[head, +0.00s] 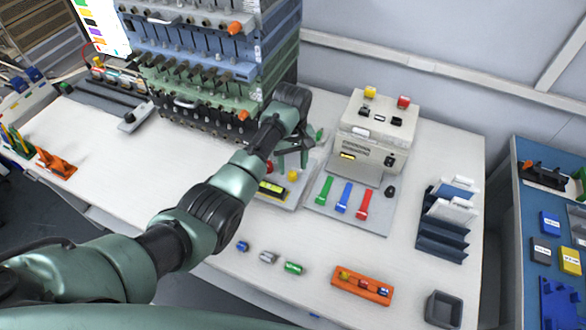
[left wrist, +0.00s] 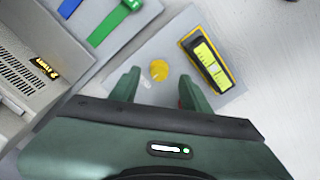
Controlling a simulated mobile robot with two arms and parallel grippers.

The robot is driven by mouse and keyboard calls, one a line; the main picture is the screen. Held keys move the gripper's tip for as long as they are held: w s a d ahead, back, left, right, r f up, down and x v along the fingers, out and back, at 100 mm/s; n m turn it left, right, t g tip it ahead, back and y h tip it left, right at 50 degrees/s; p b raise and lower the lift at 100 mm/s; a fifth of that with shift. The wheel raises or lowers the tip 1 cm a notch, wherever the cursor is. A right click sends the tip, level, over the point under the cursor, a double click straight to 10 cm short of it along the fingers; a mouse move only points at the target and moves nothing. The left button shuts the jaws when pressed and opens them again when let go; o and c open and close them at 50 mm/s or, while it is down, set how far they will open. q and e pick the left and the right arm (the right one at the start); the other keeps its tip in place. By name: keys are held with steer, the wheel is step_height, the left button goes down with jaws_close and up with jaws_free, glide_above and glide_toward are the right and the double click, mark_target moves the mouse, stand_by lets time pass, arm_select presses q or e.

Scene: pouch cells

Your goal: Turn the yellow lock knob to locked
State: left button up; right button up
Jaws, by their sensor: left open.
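The yellow lock knob (left wrist: 158,70) is a small round knob on a pale grey plate (left wrist: 140,48) in the left wrist view. It also shows in the head view (head: 292,176), just under my left gripper (head: 291,158). My left gripper is open, and its two green fingers (left wrist: 159,88) stand on either side of the line to the knob, with the knob slightly beyond the tips. No contact with the knob is visible. My right gripper is out of view.
A beige machine (head: 368,135) with yellow and red buttons stands behind. Green, blue and red levers (head: 344,196) lie right of the plate. A tall rack (head: 205,70) rises at the back left. Small cylinders and an orange tray (head: 361,286) sit at the front.

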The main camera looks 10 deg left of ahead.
mark_target(293, 173)
arm_select(q)
step_height(293, 173, down, 4)
steer(key=shift+w+r, duration=0.1)
steer(key=shift+r, duration=0.1)
steer(key=shift+f, duration=0.2)
jaws_close()
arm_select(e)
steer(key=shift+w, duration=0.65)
